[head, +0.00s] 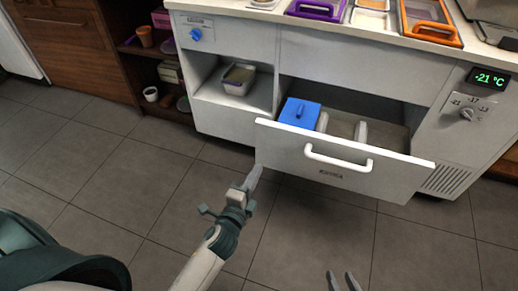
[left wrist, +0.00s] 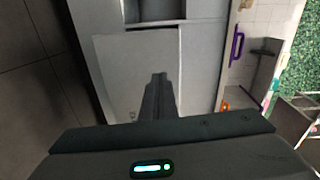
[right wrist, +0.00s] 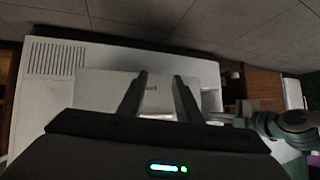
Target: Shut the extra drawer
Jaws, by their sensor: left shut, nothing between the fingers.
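The extra drawer (head: 391,173) is pulled out of the white counter in the head view. Its front carries a white bar handle (head: 338,162); a blue box (head: 299,113) and pale dividers show inside. My left gripper (head: 255,172) is shut and empty, its tips near the left end of the drawer front; I cannot tell whether they touch it. Its closed fingers also show in the left wrist view (left wrist: 159,78). My right gripper (head: 341,274) is open and empty, low in front of the drawer. Its spread fingers show in the right wrist view (right wrist: 159,78).
An open cubby left of the drawer holds a pale container (head: 238,79). A temperature display (head: 490,78) and knob (head: 467,114) are at the right. Trays with purple (head: 317,9) and orange (head: 432,30) frames lie on the counter. Tiled floor in front is clear.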

